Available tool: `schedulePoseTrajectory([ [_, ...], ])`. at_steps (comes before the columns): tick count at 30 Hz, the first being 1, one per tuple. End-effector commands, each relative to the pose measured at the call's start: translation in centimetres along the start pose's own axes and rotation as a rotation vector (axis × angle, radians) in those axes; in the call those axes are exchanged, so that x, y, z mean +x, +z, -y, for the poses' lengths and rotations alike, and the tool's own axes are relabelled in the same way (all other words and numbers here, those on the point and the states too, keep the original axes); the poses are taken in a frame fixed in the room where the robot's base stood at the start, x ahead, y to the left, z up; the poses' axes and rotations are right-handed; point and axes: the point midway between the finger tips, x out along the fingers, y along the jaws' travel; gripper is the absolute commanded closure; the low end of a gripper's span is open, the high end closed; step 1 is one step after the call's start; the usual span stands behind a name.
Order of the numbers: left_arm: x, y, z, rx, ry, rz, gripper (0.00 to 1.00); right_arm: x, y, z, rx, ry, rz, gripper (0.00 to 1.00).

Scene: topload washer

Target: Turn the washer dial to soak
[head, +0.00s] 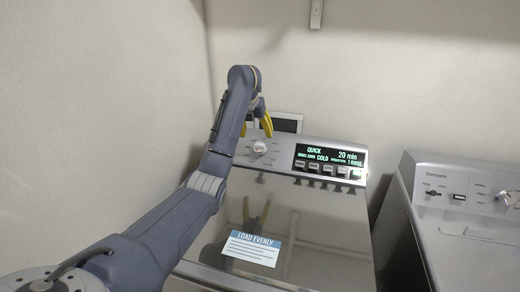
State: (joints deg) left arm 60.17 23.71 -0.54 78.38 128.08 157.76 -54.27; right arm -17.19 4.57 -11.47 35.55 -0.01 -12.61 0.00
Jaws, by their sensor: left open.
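The topload washer's shut lid (320,235) fills the middle of the head view, with its control panel (230,157) along the back. The round washer dial (260,148) sits on the left part of the panel, with small labels around it too small to read. The lit display (330,157) reads QUICK, COLD and 20 min. My left gripper (256,130), with yellow fingers, is open just above and behind the dial, pointing down. A small gap seems to show between fingers and dial; contact is hard to judge. My right gripper is not in view.
A row of buttons (328,170) lies under the display. A second machine (465,195) with its own knobs stands at the right. A wall (100,100) is close on the left. A label reading LOAD EVENLY (252,246) is on the lid.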

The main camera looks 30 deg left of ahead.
Motion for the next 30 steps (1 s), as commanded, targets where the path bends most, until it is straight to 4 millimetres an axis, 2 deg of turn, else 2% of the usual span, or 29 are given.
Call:
schedulePoseTrajectory([
  [3,2.0,-0.1,0.2,0.0,-0.004,-0.003,0.3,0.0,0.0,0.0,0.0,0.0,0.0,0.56],
  [15,7.8,-0.1,0.1,-0.001,-0.002,-0.002,0.3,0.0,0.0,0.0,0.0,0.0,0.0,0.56],
  [22,9.7,0.0,0.0,-0.001,-0.001,-0.001,0.3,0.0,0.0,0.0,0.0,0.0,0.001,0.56],
  [30,10.4,0.0,0.0,-0.002,0.0,0.001,0.3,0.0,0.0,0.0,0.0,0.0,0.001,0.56],
])
